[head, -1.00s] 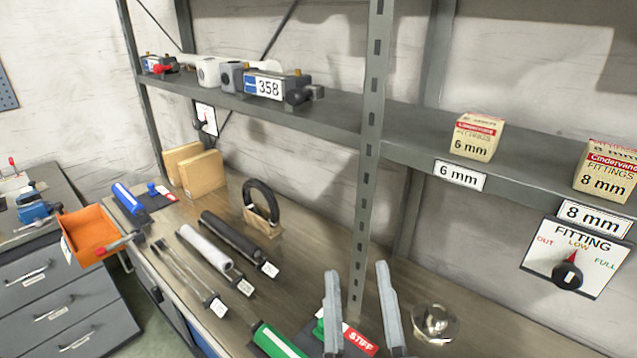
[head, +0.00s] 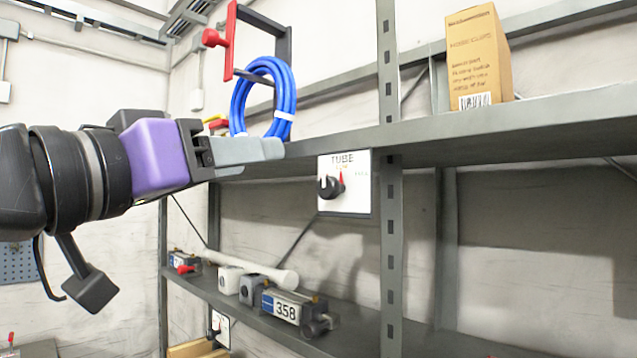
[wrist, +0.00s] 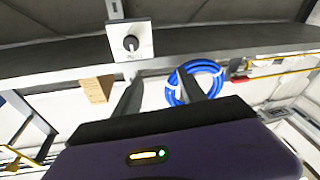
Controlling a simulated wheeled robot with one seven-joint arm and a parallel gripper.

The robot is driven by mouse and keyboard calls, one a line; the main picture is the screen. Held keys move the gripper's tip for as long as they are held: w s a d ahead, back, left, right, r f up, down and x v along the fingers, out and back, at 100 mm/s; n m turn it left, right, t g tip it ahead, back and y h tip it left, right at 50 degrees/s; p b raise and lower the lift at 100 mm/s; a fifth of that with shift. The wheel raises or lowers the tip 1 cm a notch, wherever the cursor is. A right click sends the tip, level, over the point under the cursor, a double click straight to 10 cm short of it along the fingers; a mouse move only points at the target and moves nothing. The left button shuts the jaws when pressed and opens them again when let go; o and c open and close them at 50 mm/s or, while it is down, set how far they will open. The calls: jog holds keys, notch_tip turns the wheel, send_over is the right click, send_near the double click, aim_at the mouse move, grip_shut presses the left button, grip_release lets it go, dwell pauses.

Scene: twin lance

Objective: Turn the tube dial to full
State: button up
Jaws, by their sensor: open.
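The tube dial (head: 331,187) is a black knob with a red pointer on a white plate labelled TUBE (head: 356,203), fixed to the front of the upper shelf. The red pointer stands roughly upright. My gripper (head: 265,150) is in the head view, to the left of the plate and a little above the knob, apart from it. In the wrist view the dial (wrist: 131,43) shows beyond the fingers, up and to the left of my gripper (wrist: 160,88). The two fingers are spread with nothing between them.
A coil of blue tube (head: 264,97) hangs by a red-handled holder (head: 229,40), close behind my gripper. A cardboard box (head: 475,58) stands on the upper shelf (head: 520,125). A steel post (head: 391,250) rises just right of the plate. A lower shelf holds a block marked 358 (head: 290,308).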

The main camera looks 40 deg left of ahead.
aim_at(324, 189)
jog(key=shift+w+d+f+m+g+h+p, duration=0.25)
jog(key=shift+w+d+f+g+h+p, duration=0.25)
jog(key=shift+w, duration=0.9)
jog(key=shift+w+d+f+m+g+h+p, duration=0.15)
jog(key=shift+w+d+f+m+h+p, duration=0.2)
jog(key=shift+w+d+f+h, duration=0.7)
jog(key=shift+w+d+m+g+h+p, duration=0.2)
jog(key=shift+w+d+g+p, duration=0.25)
jog(key=shift+w, duration=1.25)
grip_shut()
